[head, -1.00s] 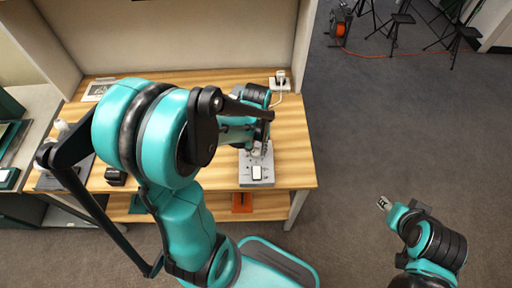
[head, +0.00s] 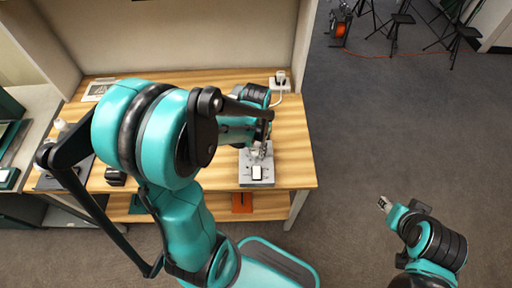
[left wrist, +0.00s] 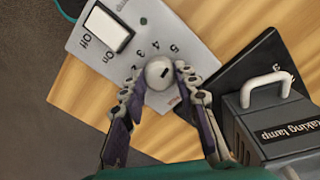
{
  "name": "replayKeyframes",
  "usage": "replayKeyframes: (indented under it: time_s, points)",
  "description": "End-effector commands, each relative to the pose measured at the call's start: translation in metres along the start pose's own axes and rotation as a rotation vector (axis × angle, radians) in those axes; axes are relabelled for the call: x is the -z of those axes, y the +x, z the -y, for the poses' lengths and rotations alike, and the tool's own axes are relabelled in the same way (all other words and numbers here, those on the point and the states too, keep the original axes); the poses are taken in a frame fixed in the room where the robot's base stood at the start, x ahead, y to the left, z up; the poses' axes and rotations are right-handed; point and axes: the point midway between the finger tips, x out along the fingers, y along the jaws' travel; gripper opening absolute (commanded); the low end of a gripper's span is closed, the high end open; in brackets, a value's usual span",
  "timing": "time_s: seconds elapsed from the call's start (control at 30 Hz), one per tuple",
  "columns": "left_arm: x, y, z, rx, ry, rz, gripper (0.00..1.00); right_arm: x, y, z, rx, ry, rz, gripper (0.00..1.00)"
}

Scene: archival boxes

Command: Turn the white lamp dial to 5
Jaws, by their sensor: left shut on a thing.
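The white lamp dial (left wrist: 155,82) is a round knob with a short dark mark on its face. It sits on a light grey lamp panel (left wrist: 190,30), beside printed numbers including 2, 3, 4 and 5. I cannot tell which number the mark points to. My left gripper (left wrist: 159,75) is shut on the dial, one finger on each side. In the head view my left gripper (head: 258,151) is over the panel (head: 245,179) on the wooden table; the dial is hard to make out there. My right gripper (head: 384,203) hangs away from the table, above the floor.
A white rocker switch (left wrist: 107,29) marked On and Off is on the same panel. A dark grey box with a pale handle (left wrist: 265,88) stands close to the fingers. A white socket (head: 280,84) with a cable is behind on the table (head: 295,150).

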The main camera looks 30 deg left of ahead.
Motion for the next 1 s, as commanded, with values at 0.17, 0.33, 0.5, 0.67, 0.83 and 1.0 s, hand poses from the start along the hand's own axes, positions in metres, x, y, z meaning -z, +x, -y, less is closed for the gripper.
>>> replayKeyframes:
  time_s: [0.17, 0.33, 0.5, 0.67, 0.83, 1.0]
  points:
    - [0.0, 0.0, 0.0, 0.0, 0.004, 0.0, 0.01, 0.0, 0.0, 0.0, 0.0, 0.0, 0.0, 0.4]
    - [0.0, 0.0, 0.0, 0.0, 0.004, 0.0, 0.01, 0.0, 0.0, 0.0, 0.0, 0.0, 0.0, 0.4]
    - [0.0, 0.0, 0.0, 0.0, 0.003, 0.0, 0.51, 0.0, 0.0, 0.0, 0.0, 0.0, 0.0, 0.4]
    - [0.0, 0.0, 0.0, 0.0, 0.002, 0.0, 0.51, 0.0, 0.0, 0.0, 0.0, 0.0, 0.0, 0.4]
    - [0.0, -0.005, 0.0, 0.0, 0.002, 0.0, 0.51, 0.0, 0.0, 0.0, 0.0, 0.0, 0.0, 0.4]
    - [-0.001, -0.03, 0.0, 0.0, 0.002, 0.0, 0.51, 0.0, 0.0, 0.0, 0.0, 0.0, 0.0, 0.4]
